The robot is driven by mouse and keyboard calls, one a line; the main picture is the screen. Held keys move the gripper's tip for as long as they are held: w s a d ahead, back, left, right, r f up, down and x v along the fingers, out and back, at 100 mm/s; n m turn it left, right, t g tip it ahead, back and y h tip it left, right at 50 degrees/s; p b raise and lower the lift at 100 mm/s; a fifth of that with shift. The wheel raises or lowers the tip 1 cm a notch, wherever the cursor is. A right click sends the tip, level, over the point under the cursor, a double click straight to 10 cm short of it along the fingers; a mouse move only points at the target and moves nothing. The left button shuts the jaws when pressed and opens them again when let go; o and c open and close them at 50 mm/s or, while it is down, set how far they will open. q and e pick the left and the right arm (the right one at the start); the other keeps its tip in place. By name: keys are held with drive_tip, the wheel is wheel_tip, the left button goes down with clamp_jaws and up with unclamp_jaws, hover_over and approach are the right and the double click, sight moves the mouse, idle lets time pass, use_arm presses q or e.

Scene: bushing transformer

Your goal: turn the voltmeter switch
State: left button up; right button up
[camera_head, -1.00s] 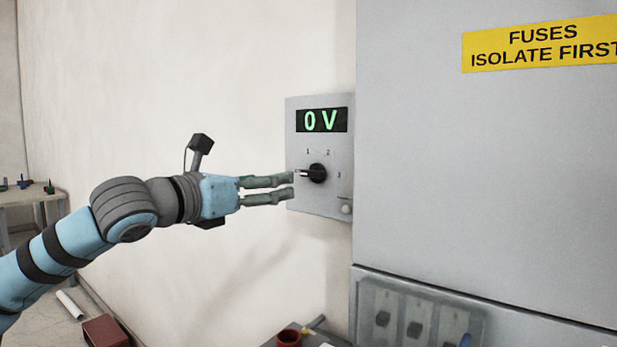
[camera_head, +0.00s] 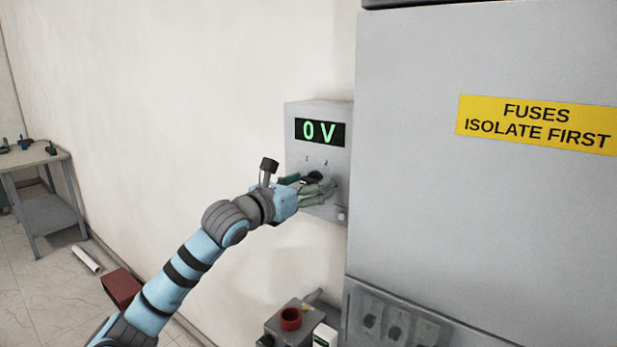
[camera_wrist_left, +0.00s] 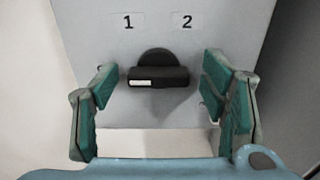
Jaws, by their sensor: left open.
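The voltmeter panel (camera_head: 303,112) is a grey box on the wall with a green "0 V" display (camera_head: 320,132). Its black rotary switch (camera_wrist_left: 157,74) shows in the left wrist view below the labels 1 and 2. The switch's bar lies level there, with a white mark at its left end. My left gripper (camera_head: 318,186) is at the panel in the head view and partly hides the switch. In the left wrist view its green-padded fingers (camera_wrist_left: 165,100) are open, one on each side of the switch, with gaps to it. My right gripper is not in view.
A large grey cabinet (camera_head: 480,220) with a yellow fuse label (camera_head: 536,124) stands right of the panel. Below are a grey box with a red round part (camera_head: 290,318) and the cabinet's lower switches (camera_head: 395,325). A side table (camera_head: 45,212) stands far left.

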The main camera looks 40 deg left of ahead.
use_arm(q)
drive_tip(key=c, duration=1.1)
drive_tip(key=shift+a, duration=0.1)
drive_tip(key=shift+c, duration=0.2)
